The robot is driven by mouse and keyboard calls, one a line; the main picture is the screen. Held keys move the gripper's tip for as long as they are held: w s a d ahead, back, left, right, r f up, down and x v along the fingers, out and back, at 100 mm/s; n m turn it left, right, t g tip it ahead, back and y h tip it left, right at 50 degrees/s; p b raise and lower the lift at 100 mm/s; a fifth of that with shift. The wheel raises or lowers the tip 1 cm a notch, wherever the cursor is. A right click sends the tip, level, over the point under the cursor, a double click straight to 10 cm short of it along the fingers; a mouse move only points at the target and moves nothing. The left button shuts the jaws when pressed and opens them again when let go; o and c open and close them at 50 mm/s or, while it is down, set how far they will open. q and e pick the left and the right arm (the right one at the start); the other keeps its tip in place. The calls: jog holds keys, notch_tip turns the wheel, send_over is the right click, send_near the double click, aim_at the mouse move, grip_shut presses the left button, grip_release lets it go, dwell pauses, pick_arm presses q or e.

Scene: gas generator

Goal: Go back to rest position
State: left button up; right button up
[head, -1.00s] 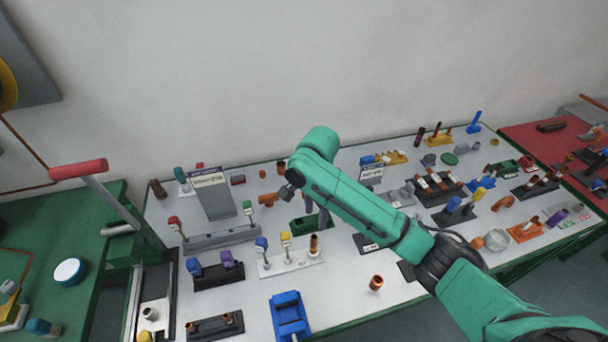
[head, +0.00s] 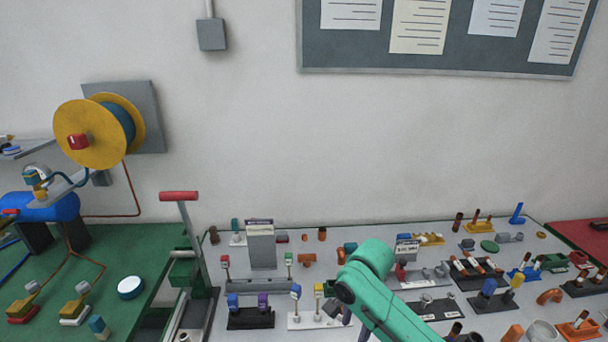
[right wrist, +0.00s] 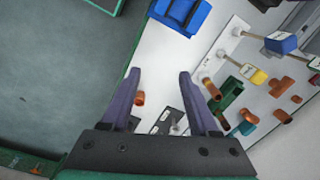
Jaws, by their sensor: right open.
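My right gripper (right wrist: 158,92) is open, with its two dark purple fingers apart and nothing between them. In the head view my green right arm comes in from the lower right and hangs over the white-topped table (head: 408,295); its gripper is mostly hidden there or cut off. In the right wrist view a copper fitting (right wrist: 138,98) lies on the table beside the left finger. A blue holder (right wrist: 183,12) lies beyond the fingers. My left gripper is not in view.
The table holds several coloured fittings and stands, including a grey block (head: 261,248). A red-handled lever (head: 179,196) stands at its left end. A green bench (head: 100,255) with a yellow reel (head: 85,120) above it is at left. A red table (head: 580,234) is at right.

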jog(key=s+f+n+t+y, duration=0.2)
jog(key=s+f+n, duration=0.3)
jog(key=s+n, duration=0.25)
jog(key=s+d+f+n+t+h, duration=0.1)
jog(key=s+d+n+h, duration=0.1)
jog(key=s+d+n, duration=0.8)
notch_tip(320, 180, down, 28)
jog(key=s+d+m+g+b, duration=0.1)
jog(key=d+m+b, duration=0.15)
jog(key=b, duration=0.25)
pick_arm(q)
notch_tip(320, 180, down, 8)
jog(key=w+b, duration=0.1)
jog(key=b, duration=0.1)
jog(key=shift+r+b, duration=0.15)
jog(key=shift+b, duration=0.2)
pick_arm(e)
jog(key=s+d+f+g, duration=0.1)
jog(key=s+d+f, duration=0.1)
jog(key=s+f, duration=1.4)
jog(key=shift+s+f+h, duration=0.2)
jog(key=shift+f+h, duration=0.1)
jog(key=shift+f, duration=0.05)
